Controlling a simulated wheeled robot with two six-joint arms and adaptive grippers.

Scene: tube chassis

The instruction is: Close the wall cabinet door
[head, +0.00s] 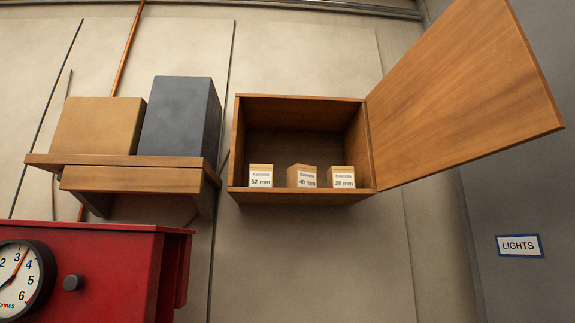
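The wall cabinet (305,197) is a wooden box on the wall right of the middle in the head view. Its wooden door (460,90) is hinged on the cabinet's right edge and stands wide open, swung out to the right and toward me. The cabinet's front is uncovered. Inside, three small labelled boxes stand on its floor: one marked 52 mm (261,176), one marked 40 mm (302,177) and one marked 38 mm (341,177). Neither of my grippers shows in the head view.
A wooden shelf (130,180) to the left holds a tan box (97,125) and a dark grey box (180,118). Below it stands a red machine (120,270) with a dial (22,278). A LIGHTS sign (518,246) is on the grey right wall. The wall below the cabinet is clear.

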